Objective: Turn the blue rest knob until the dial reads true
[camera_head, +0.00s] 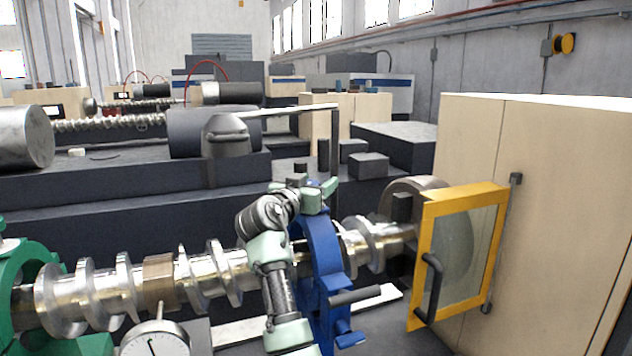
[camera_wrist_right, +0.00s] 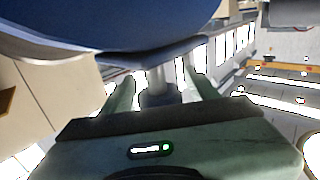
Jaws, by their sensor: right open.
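The blue rest (camera_head: 322,250) stands around the long screw shaft (camera_head: 210,272) in the head view. My right gripper (camera_head: 318,195) is at the top of this rest. In the right wrist view its two green fingers (camera_wrist_right: 165,92) are open, one on each side of a grey metal stem (camera_wrist_right: 157,85) below a blue body (camera_wrist_right: 120,25). The stem seems to belong to the rest's knob. I cannot tell whether the fingers touch it. The dial (camera_head: 155,342) is at the bottom left, cut off by the frame, with a dark needle on a white face. My left gripper is not in view.
A green rest (camera_head: 40,262) holds the shaft at the left. A yellow-framed guard door (camera_head: 460,195) with a dark handle stands right of the blue rest, before a beige cabinet (camera_head: 545,190). A dark handle (camera_head: 355,296) sticks out of the blue rest's right side.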

